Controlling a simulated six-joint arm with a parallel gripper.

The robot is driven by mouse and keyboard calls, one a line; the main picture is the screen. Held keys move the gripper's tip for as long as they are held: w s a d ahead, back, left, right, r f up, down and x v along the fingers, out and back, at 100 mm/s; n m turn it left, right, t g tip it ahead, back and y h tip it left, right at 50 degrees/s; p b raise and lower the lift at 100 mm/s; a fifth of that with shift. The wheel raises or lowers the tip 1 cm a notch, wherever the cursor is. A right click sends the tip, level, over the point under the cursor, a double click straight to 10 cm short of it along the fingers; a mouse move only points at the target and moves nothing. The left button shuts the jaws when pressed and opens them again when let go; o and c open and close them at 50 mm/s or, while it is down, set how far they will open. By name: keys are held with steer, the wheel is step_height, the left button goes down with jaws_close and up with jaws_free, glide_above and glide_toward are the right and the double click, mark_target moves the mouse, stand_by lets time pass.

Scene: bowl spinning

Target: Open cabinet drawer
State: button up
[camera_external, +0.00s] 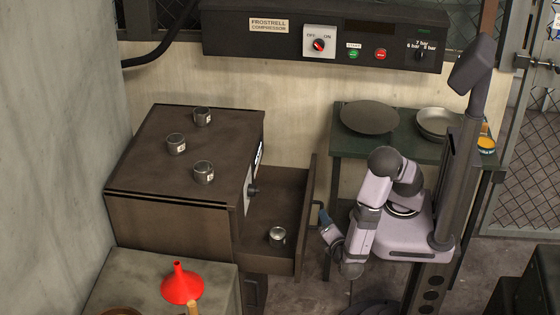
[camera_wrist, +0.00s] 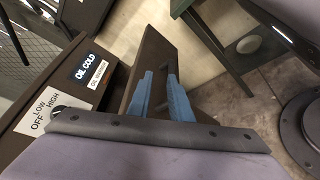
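The brown cabinet (camera_external: 170,219) stands at the left in the external view. Its drawer (camera_external: 290,187) is pulled well out to the right, with a metal cup (camera_external: 277,236) inside. My gripper (camera_external: 323,216) is at the outer face of the drawer front, by the dark handle (camera_external: 318,204). In the wrist view, my gripper's blue fingers (camera_wrist: 160,76) stand apart, pointing at the drawer front (camera_wrist: 151,50). The dark handle (camera_wrist: 161,107) shows partly between them. Whether the fingers touch it is hard to see.
Several metal cups (camera_external: 203,172) stand on the cabinet top. A green table (camera_external: 390,148) with a round plate (camera_external: 369,117) and a pan (camera_external: 437,123) is behind my arm. A red funnel (camera_external: 181,284) sits on a grey surface in front. Floor right of the drawer is partly clear.

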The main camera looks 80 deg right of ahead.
steer(key=shift+w+d+f, duration=0.4)
steer(key=shift+d+f, duration=0.4)
steer(key=shift+d, duration=0.35)
steer(key=shift+w+d+f, duration=0.35)
steer(key=shift+d+f, duration=0.4)
steer(key=shift+d, duration=0.4)
steer(key=shift+w+d+f, duration=0.4)
steer(key=shift+d+f, duration=0.4)
steer(key=shift+d, duration=0.35)
jaws_close()
